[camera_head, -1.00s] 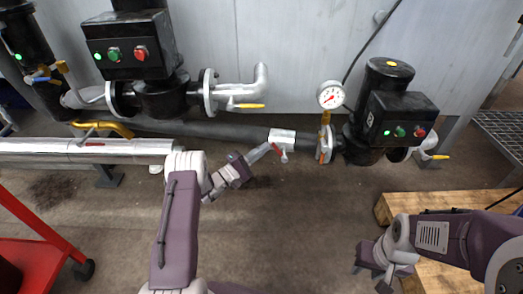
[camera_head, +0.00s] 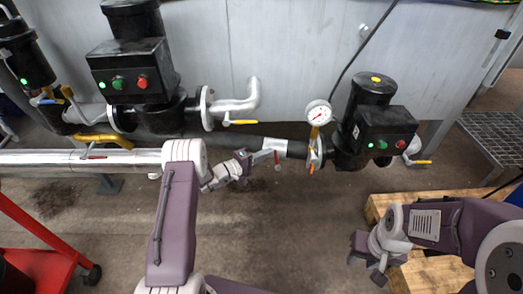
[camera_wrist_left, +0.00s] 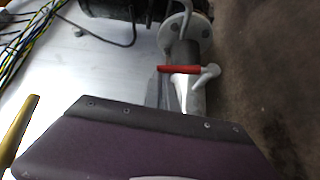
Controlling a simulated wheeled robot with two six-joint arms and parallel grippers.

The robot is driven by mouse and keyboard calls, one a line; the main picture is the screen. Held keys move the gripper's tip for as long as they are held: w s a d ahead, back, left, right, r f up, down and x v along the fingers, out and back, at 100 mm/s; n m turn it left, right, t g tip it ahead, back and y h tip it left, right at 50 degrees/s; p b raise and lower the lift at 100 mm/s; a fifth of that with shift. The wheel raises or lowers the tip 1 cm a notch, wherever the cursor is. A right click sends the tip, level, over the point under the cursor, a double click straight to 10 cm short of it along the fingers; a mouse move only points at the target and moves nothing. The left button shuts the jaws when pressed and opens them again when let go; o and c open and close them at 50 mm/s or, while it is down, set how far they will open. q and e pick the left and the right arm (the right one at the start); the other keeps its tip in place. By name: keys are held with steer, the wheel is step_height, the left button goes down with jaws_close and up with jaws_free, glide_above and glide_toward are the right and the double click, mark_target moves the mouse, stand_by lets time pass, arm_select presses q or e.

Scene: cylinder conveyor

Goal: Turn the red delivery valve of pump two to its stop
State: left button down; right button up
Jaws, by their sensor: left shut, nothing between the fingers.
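A small red valve lever (camera_head: 277,160) hangs from the white section of the dark pipe (camera_head: 274,147), left of the right-hand black pump (camera_head: 372,125). In the left wrist view, the red lever (camera_wrist_left: 180,69) lies across the pipe, with a pale handle piece at its right. My left gripper (camera_head: 268,156) is shut and empty, its tips close to the lever's left side; I cannot tell whether they touch. In the wrist view my own purple housing covers the lower part and hides much of the fingers. My right gripper (camera_head: 365,262) hangs low at the right, away from the pipe.
A gauge (camera_head: 318,112) and orange lever (camera_head: 311,168) are by the right pump. Another black pump (camera_head: 132,72) with a yellow lever (camera_head: 240,122) stands left. Wooden pallets (camera_head: 440,272) lie near my right arm. A red cart (camera_head: 40,262) is at lower left.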

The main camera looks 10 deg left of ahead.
arm_select(q)
steer(key=shift+w+d+r, duration=0.15)
steer(key=shift+d+r, duration=0.1)
steer(key=shift+d, duration=0.45)
steer(key=w+a+r+p+v, duration=0.1)
steer(key=w+a+p+v, duration=0.1)
steer(key=v, duration=1)
steer(key=shift+s+a+r+p, duration=0.2)
steer(key=shift+s+a+p, duration=0.15)
steer(key=shift+p, duration=0.55)
